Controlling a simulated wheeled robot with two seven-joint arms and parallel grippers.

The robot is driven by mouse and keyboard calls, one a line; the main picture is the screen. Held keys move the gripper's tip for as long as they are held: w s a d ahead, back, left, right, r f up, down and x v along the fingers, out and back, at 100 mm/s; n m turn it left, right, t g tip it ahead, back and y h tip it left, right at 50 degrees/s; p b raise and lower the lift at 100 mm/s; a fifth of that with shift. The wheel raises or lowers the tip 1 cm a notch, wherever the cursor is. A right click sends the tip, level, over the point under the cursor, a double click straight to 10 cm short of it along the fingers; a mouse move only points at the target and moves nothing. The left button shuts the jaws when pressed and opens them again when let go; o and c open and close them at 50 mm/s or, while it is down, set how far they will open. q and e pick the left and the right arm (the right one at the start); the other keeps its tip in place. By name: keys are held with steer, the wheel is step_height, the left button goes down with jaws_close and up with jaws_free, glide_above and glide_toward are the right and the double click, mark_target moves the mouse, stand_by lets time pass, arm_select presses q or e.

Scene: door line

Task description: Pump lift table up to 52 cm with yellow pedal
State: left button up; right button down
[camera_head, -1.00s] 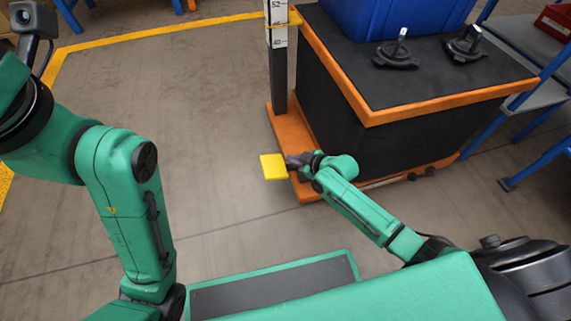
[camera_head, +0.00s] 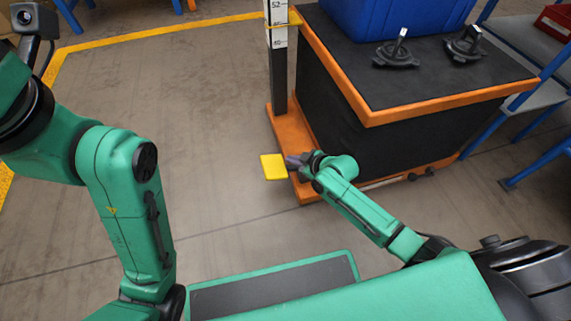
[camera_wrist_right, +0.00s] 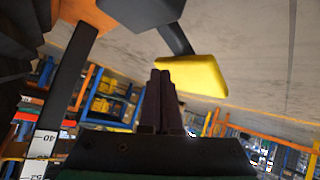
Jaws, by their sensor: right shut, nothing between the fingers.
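The lift table has a black top with an orange rim (camera_head: 430,107), a black skirt and an orange base. Its post scale (camera_head: 278,42) reads 52 near the top and 40 below; a yellow pointer (camera_head: 293,18) sits between them. The yellow pedal (camera_head: 273,167) sticks out left of the base, above the floor. My right gripper (camera_head: 291,161) is shut and empty at the pedal's right edge. In the right wrist view, the shut fingers (camera_wrist_right: 161,75) overlap the yellow pedal (camera_wrist_right: 192,76); I cannot tell whether they touch. My left arm shows at left, its fingers not visible.
A blue bin (camera_head: 385,15) and two black fixtures (camera_head: 395,55) stand on the table top. A blue-legged bench (camera_head: 540,95) with a red box stands at right. The floor left of the pedal is clear, bounded by a yellow line (camera_head: 150,31).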

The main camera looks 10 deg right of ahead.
steer(key=shift+f, duration=0.1)
stand_by(0.6)
steer(key=shift+a+f, duration=0.15)
steer(key=shift+f, duration=0.15)
steer(key=shift+s+a+f+b, duration=0.1)
steer(key=shift+a+f+b, duration=0.25)
steer(key=shift+f+b, duration=0.4)
steer(key=shift+s+a+f+b, duration=0.1)
steer(key=shift+a+f+b, duration=0.25)
steer(key=shift+f, duration=0.6)
stand_by(1.5)
steer(key=shift+r, duration=0.1)
steer(key=shift+d+r+p, duration=0.3)
steer(key=shift+r+p, duration=0.45)
steer(key=shift+d+r+p, duration=0.25)
steer(key=shift+r+p, duration=0.45)
steer(key=shift+w+d+r+p, duration=0.1)
steer(key=shift+d+r+p, duration=0.1)
steer(key=shift+r+p, duration=0.2)
steer(key=shift+r, duration=0.1)
